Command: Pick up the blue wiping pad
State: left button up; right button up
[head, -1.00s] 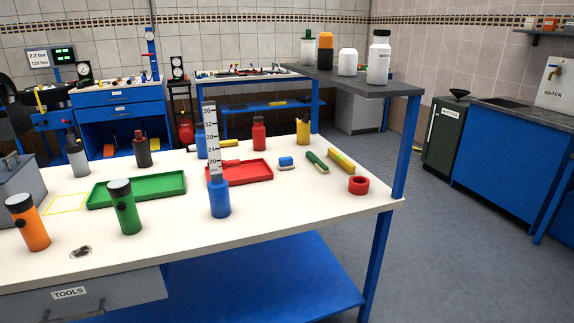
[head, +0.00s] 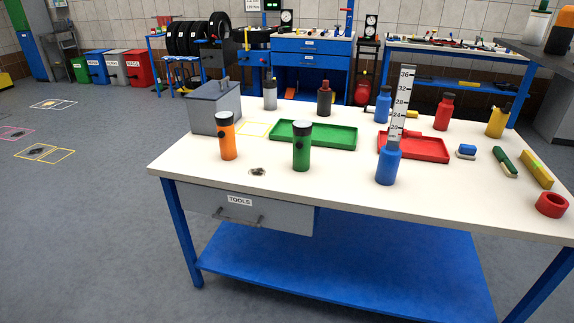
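A small blue pad with a pale layer, which looks like the blue wiping pad (head: 466,151), lies on the white tabletop (head: 350,190) toward its right side. It is just right of the red tray (head: 415,148) and left of a green tool (head: 504,162). Nothing covers it. Neither of my grippers shows in the head view.
A blue bottle (head: 388,165), a green flashlight (head: 301,147) and an orange flashlight (head: 227,137) stand near the table's front. A green tray (head: 310,135) and a grey toolbox (head: 215,107) are on the left half. Floor left of the table is mostly clear.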

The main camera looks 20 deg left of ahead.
aim_at(465, 152)
jog(key=z, duration=0.65)
jog(key=i+l+z, duration=0.15)
jog(key=z, duration=0.25)
jog(key=i+z, duration=0.1)
jog(key=z, duration=0.3)
jog(key=i+l+z, duration=0.1)
jog(key=z, duration=0.35)
jog(key=i+z, duration=0.35)
jog(key=i, duration=0.3)
jog(key=i+j+z, duration=0.2)
jog(key=i+z, duration=0.2)
jog(key=i, duration=0.25)
jog(key=i+l, duration=0.1)
jog(key=i, duration=1.25)
jog(key=i+j+u, duration=0.1)
jog(key=i+u, duration=0.6)
jog(key=i+l+u, duration=0.1)
jog(key=i+u, duration=0.3)
jog(key=i+j+u, duration=0.15)
jog(key=i+u, duration=1.15)
jog(key=i, duration=0.25)
jog(key=i+l+u, duration=0.3)
jog(key=i, duration=0.2)
jog(key=j, duration=0.1)
